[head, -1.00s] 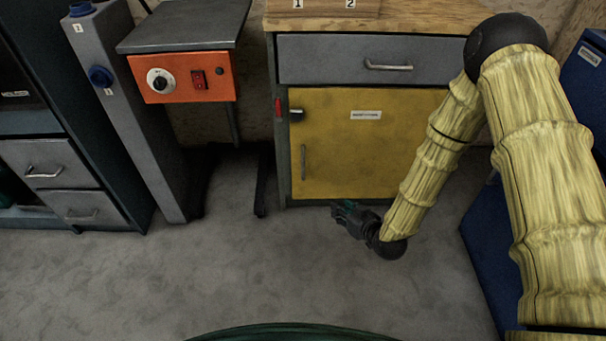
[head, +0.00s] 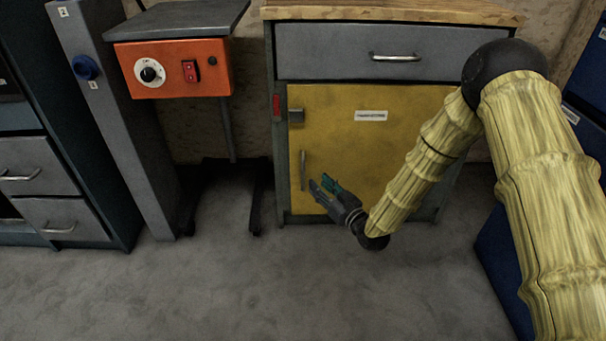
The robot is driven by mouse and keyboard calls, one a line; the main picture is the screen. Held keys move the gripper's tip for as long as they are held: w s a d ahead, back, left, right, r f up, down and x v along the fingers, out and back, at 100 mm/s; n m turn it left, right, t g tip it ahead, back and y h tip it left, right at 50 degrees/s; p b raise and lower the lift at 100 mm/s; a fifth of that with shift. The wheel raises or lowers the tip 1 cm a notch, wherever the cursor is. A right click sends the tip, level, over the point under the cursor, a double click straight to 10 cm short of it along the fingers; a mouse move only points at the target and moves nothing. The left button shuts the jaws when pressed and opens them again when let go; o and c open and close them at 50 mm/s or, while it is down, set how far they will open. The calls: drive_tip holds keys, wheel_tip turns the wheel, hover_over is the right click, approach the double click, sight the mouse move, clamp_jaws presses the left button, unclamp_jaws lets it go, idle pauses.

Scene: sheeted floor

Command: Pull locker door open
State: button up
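The locker door (head: 400,140) is yellow with a small white label, and it is closed in the cabinet under the wooden top. Its vertical metal handle (head: 303,170) is on the lower left of the door. I cannot tell the gap in depth to the handle.
A grey drawer (head: 345,55) is above the door. To the left stand an orange control box (head: 172,68), a grey post (head: 118,120) and a dark drawer unit (head: 35,190). Blue cabinets (head: 500,250) are on the right. The grey floor (head: 240,285) in front is clear.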

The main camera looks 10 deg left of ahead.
sight(304, 171)
drive_tip(key=b+x, duration=0.4)
drive_tip(key=x, duration=0.4)
drive_tip(key=shift+w+a+f, duration=0.15)
drive_tip(key=shift+w+a, duration=0.05)
drive_tip(key=shift+a, duration=0.05)
drive_tip(key=shift+w+a, duration=0.5)
clamp_jaws()
